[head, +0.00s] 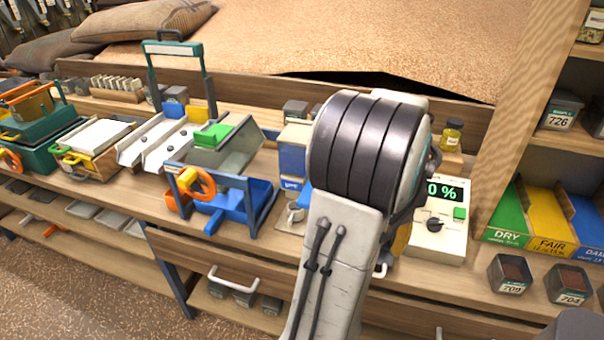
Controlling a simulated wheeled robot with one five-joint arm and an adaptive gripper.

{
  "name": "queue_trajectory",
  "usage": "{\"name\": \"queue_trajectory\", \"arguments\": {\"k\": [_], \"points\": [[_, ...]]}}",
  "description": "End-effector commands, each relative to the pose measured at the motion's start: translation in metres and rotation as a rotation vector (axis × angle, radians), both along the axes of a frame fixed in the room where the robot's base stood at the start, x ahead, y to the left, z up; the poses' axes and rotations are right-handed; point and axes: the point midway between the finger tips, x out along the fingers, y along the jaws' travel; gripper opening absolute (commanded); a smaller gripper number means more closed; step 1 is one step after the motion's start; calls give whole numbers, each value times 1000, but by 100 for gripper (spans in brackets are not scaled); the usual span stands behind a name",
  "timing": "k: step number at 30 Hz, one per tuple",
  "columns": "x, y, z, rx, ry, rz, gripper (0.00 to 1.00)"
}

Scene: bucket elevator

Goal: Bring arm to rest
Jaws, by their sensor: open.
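My arm rises from the bottom middle of the head view, a pale link with dark cables and a black ribbed joint in front of the bench. My gripper does not show; the arm's far end is hidden behind the joint. The arm covers part of the wooden bench (150,200) and the things behind it. A white meter box (440,228) with a green percent display stands just right of the arm, partly covered.
Left of the arm stand a blue-framed device (228,190) with an orange handwheel and a white chute (150,145). Green, yellow and blue bins (550,222) and sample tins (510,275) are at right. A wooden post (530,100) rises there. Drawers (230,278) are below.

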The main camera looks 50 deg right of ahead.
Motion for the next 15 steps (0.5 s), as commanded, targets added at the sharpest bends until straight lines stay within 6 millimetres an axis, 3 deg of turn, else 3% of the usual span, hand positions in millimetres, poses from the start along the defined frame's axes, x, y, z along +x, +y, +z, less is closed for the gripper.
{"name": "queue_trajectory", "arguments": {"k": [10, 15], "points": [[0, 0, 0, 1, 0, 10, 44], [0, 0, 0, 0, 0, 135, 44]]}}
